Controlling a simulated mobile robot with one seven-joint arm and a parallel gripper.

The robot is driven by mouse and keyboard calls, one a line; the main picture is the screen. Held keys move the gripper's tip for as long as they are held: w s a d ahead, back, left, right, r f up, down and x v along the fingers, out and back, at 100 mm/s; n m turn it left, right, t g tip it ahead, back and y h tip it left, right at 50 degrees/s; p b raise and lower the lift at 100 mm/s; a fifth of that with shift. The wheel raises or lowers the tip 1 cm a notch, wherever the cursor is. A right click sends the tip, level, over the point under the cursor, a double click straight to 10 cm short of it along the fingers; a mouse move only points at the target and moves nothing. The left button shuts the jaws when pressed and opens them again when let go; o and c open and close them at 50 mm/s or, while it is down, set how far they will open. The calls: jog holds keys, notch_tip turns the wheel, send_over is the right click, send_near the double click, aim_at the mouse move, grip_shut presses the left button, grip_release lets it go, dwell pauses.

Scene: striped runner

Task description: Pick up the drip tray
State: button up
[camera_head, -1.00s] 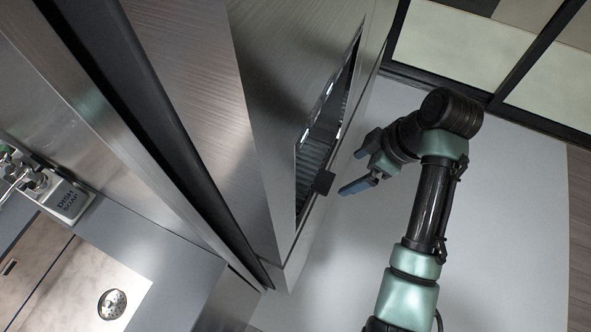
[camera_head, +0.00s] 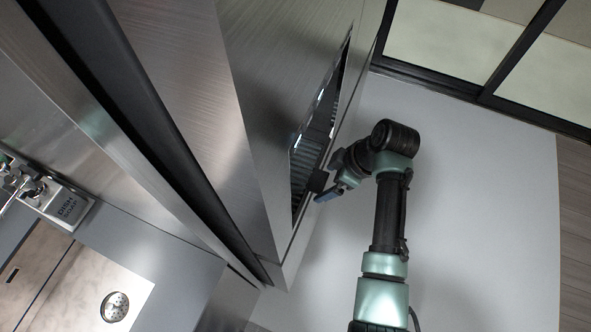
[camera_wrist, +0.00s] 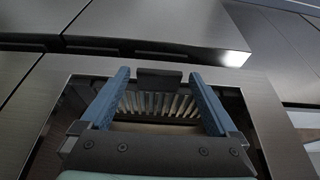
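The drip tray is a slatted grille (camera_wrist: 158,103) in a recess of the large steel-fronted appliance. A black block-shaped tab (camera_wrist: 158,78) sticks out at its edge. In the head view the grille (camera_head: 300,178) shows inside the dark recess and the tab (camera_head: 317,181) juts out from it. My gripper (camera_wrist: 158,75) has blue fingers spread wide, with the tab appearing between the fingertips and apart from both. In the head view my gripper (camera_head: 331,178) is right beside the tab. I cannot tell whether the tips reach past it.
The steel appliance front (camera_head: 240,150) stands at the left of the arm. A sink counter with a soap dispenser (camera_head: 62,207) is at the lower left. The pale floor mat (camera_head: 470,220) at the right is clear. Dark-framed panels (camera_head: 450,45) stand at the back.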

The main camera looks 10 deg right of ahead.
jog(key=c, duration=1.3)
jog(key=shift+r, duration=0.15)
